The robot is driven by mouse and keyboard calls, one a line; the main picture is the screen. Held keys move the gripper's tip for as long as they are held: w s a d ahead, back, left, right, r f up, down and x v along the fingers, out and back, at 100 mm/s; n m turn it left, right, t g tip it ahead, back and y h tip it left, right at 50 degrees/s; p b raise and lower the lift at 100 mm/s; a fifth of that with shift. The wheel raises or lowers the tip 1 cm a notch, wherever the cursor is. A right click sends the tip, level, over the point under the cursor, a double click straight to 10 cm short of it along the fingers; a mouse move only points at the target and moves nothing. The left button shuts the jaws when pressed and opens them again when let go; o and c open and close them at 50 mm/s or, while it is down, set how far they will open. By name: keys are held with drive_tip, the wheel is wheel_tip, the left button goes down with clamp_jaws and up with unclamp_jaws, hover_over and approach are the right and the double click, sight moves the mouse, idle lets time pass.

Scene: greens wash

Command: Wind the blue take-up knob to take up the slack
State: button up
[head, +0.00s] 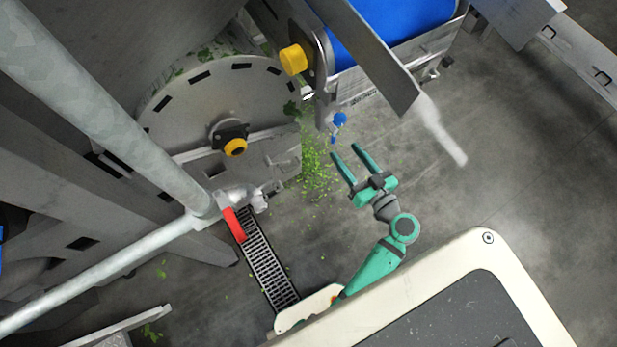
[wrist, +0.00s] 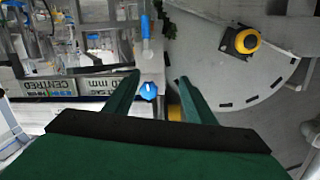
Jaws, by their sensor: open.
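The blue take-up knob (head: 340,118) is a small round knob at the end of the belt conveyor's frame in the head view. In the wrist view the blue knob (wrist: 148,91) has a faceted face and shows between the fingers, nearer the left one. My green gripper (head: 345,150) is open and empty, its two fingers pointing at the knob from below in the head view. In the wrist view the gripper (wrist: 159,76) has its fingers spread; I cannot tell how far beyond the tips the knob lies. No contact is visible.
A large grey drum guard (head: 225,105) with a yellow-capped hub is at left. The blue belt (head: 385,25) is above. Wet floor (head: 480,195) is open at right.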

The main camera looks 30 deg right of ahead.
drive_tip(key=s+a+f+m+g+h, duration=0.2)
drive_tip(key=s+a+f+g, duration=0.1)
drive_tip(key=a+f, duration=0.65)
drive_tip(key=s+a+g+h, duration=0.1)
drive_tip(key=s+a, duration=0.5)
drive_tip(key=a, duration=0.2)
drive_tip(key=shift+s+g, duration=0.15)
drive_tip(key=shift+g, duration=0.25)
drive_tip(key=shift+s, duration=0.1)
drive_tip(key=s+a+r+n+t+y, duration=0.1)
drive_tip(key=s+a+r, duration=0.3)
drive_tip(key=a+r, duration=0.2)
drive_tip(key=s+a+r+n+t+y, duration=0.1)
drive_tip(key=s+a+r, duration=0.4)
drive_tip(key=r, duration=0.5)
drive_tip(key=shift+s+a+n+t, duration=0.25)
drive_tip(key=shift+a+n+t, duration=0.1)
drive_tip(key=shift+n+t, duration=0.45)
drive_tip(key=c, duration=0.5)
drive_tip(key=shift+a, duration=0.1)
